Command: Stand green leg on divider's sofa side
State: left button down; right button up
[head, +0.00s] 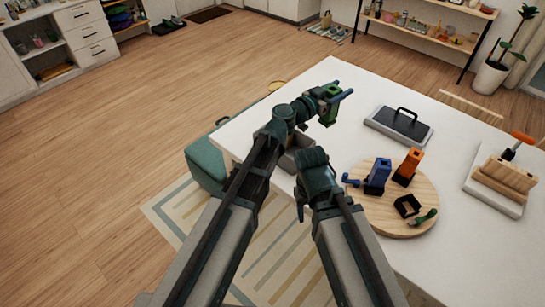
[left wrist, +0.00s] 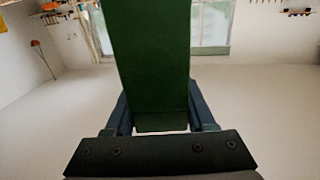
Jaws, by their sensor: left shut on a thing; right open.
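The green leg (head: 329,117) is held in my left gripper (head: 335,102) above the white table. In the left wrist view the green leg (left wrist: 152,65) is a long dark green block between the fingers (left wrist: 160,122), filling the middle of the picture. My right gripper (head: 302,200) is open and low near the table's front edge, mostly hidden by its own arm. I cannot tell which thing is the divider. A dark slab with a black handle (head: 402,124) lies on the table right of the green leg.
A round wooden board (head: 378,212) carries a blue block (head: 378,175), an orange block (head: 409,165), a black open frame (head: 407,206) and a green-handled piece (head: 424,217). A white tray (head: 489,190) with wooden pieces stands at right. A grey box (head: 299,157) is partly hidden behind my arms.

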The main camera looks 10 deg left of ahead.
pick_arm(q)
jog(key=a+f+n+t+y+b, duration=0.1)
jog(key=a+f+y+b, duration=0.1)
jog(key=a+f+b, duration=0.3)
jog(key=a+f, duration=0.2)
jog(key=a, duration=0.2)
jog(key=shift+s+a+f+n+t+b, duration=0.2)
jog(key=shift+s+a+n+t+b, duration=0.1)
jog(key=shift+s+a+b, duration=0.1)
pick_arm(e)
notch_tip(320, 180, down, 7)
jog(key=shift+w+f, duration=0.15)
jog(key=shift+f, duration=0.05)
pick_arm(q)
notch_tip(320, 180, down, 10)
jog(key=b, duration=1)
pick_arm(e)
notch_tip(320, 180, down, 10)
jog(key=shift+a, duration=0.1)
pick_arm(q)
jog(key=shift+f, duration=0.2)
jog(key=shift+c, duration=1.2)
grip_release()
jog(key=shift+r, duration=0.1)
pick_arm(e)
jog(key=shift+f, duration=0.15)
pick_arm(q)
jog(key=shift+r, duration=0.1)
